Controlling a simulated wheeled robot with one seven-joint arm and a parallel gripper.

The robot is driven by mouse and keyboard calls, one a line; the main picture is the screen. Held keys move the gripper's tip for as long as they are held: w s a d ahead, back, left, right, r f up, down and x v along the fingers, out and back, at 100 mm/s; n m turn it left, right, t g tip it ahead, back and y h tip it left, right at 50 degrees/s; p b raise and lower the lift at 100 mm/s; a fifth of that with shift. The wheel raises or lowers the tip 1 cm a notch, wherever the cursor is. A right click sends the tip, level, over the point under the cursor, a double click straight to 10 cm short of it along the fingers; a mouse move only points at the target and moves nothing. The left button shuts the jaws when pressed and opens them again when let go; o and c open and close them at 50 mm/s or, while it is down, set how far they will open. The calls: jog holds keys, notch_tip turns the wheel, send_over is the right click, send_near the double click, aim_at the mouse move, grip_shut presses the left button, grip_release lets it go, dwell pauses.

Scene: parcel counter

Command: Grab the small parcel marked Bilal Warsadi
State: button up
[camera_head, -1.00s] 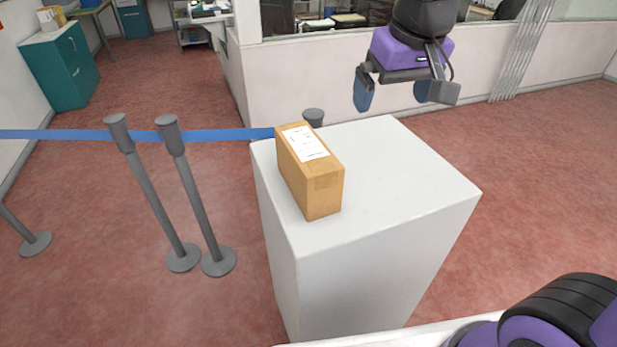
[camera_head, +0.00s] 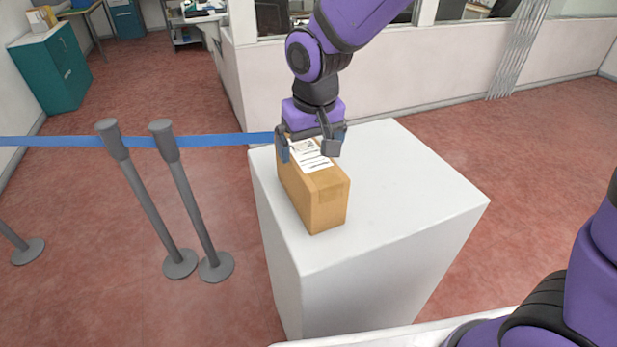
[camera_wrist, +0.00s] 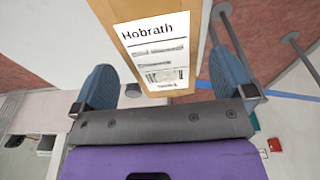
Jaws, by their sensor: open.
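A brown cardboard parcel (camera_head: 322,204) stands on the left part of a white pedestal (camera_head: 415,190). Its white label faces up. In the wrist view the parcel (camera_wrist: 130,8) shows the label's large word "Hobrath"; the smaller lines are too blurred to read surely. My gripper (camera_head: 311,148) is over the far end of the parcel, pointing down. In the wrist view my gripper (camera_wrist: 166,78) is open, with one blue finger pad on each side of the parcel. The parcel's far end is partly hidden by my gripper.
The pedestal top right of the parcel is bare. Grey barrier posts (camera_head: 185,205) with a blue belt (camera_head: 60,141) stand to the left. A low white wall (camera_head: 400,85) runs behind. A teal cabinet (camera_head: 55,75) stands far left.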

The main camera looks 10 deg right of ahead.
aim_at(308, 155)
jog(key=shift+w+a+f, duration=0.1)
jog(key=shift+w+f, duration=0.1)
jog(key=shift+f, duration=1.15)
jog(key=shift+w+a+f, duration=0.1)
jog(key=shift+w+f, duration=0.05)
jog(key=shift+f, duration=1.15)
jog(key=c, duration=1.2)
jog(key=shift+o, duration=0.2)
